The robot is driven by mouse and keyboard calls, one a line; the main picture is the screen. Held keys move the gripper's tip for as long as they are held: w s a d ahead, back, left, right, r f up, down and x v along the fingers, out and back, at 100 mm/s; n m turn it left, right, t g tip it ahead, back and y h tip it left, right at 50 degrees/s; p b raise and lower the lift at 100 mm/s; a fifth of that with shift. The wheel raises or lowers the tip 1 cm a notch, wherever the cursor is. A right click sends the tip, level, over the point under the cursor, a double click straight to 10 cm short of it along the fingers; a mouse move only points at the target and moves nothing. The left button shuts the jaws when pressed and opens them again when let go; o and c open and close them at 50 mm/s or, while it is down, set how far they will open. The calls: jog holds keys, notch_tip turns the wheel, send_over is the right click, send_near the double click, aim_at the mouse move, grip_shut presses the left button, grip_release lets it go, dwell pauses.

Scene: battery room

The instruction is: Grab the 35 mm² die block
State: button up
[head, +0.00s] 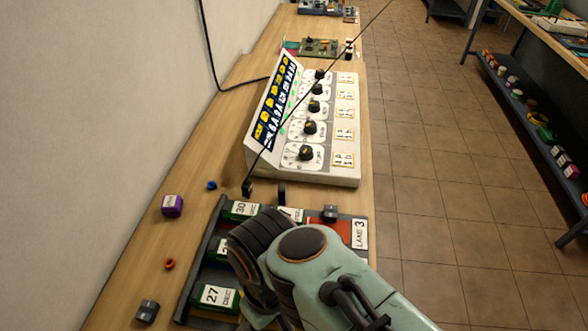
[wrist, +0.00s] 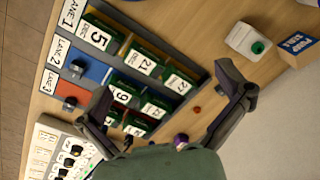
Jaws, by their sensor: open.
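No marking of 35 mm² is readable, so I cannot tell which block is the 35 mm² die block. A small dark grey block (head: 147,311) lies on the bench left of the lane rack. Another grey block (head: 331,213) sits on the red part of lane 3, and it also shows in the wrist view (wrist: 68,103). A further grey block (wrist: 75,67) sits in lane 2 on the blue part. My gripper (wrist: 165,80) is open and empty above the rack, its fingers wide apart. In the head view my arm hides the gripper and much of the rack.
The lane rack (head: 205,257) holds several green date-labelled blocks. A purple block (head: 172,205), a blue ring (head: 212,185) and an orange-red ring (head: 169,264) lie left of it. A sloped dial console (head: 330,172) stands behind. A white box with a green button (wrist: 247,42) stands beyond the rack.

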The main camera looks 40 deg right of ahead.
dwell(0.3)
jog(key=c, duration=0.6)
jog(key=shift+o, duration=0.2)
